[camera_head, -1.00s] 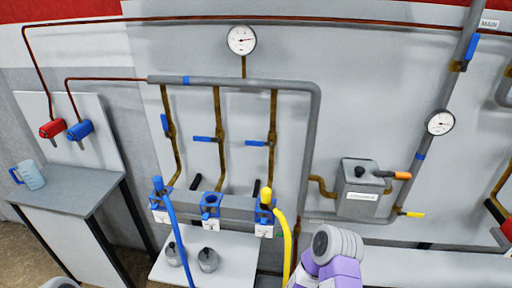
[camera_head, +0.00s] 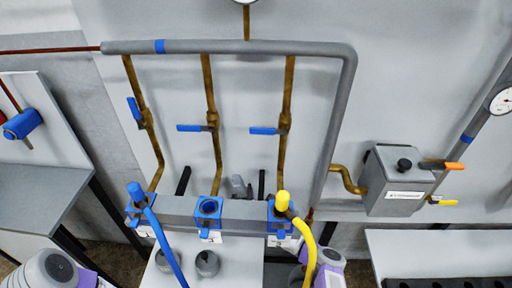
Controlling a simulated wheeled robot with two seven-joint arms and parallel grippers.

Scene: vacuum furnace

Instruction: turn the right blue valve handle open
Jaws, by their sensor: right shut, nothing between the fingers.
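The right blue valve handle (camera_head: 264,131) points left, crosswise to its upright brass pipe (camera_head: 287,90). The middle blue handle (camera_head: 190,128) also lies crosswise, while the left blue handle (camera_head: 135,108) runs roughly along its pipe. A small grey shape that looks like my right gripper (camera_head: 238,186) shows just above the grey manifold block (camera_head: 240,208), below and left of the right handle and apart from it. It looks shut and empty, its lower part hidden by the block. My right arm shows at the bottom right. My left arm shows at the lower left, its gripper out of view.
A yellow hose (camera_head: 308,243) and a blue hose (camera_head: 166,245) hang in front of the block. Black levers (camera_head: 183,181) stand behind it. A grey box (camera_head: 397,180) with an orange-tipped lever is at right. The wall around the right handle is clear.

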